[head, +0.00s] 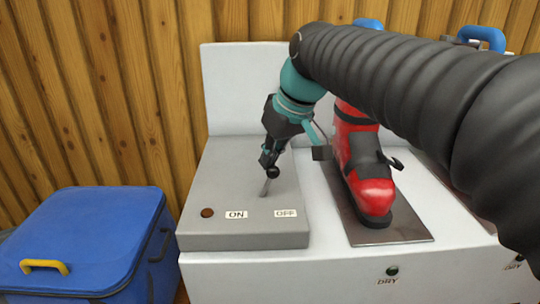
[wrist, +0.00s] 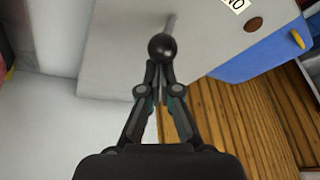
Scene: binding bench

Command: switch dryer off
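The grey control box (head: 225,175) has a lever with a thin metal stem (head: 265,188) and a black ball knob (head: 273,172). The lever rises between the ON label (head: 236,215) and the OFF label (head: 286,213); its knob leans slightly toward the OFF side in the head view. My gripper (head: 269,158) points down at the knob. In the wrist view my fingers (wrist: 159,66) are close together, their tips right at the knob (wrist: 161,46). The knob looks wider than the gap between them, and hides part of the tips; I cannot tell whether they touch.
A dark red lamp (head: 207,212) sits left of the ON label. A red boot (head: 366,165) stands on a dark plate right of the box, near my arm. A blue bin (head: 85,235) stands left.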

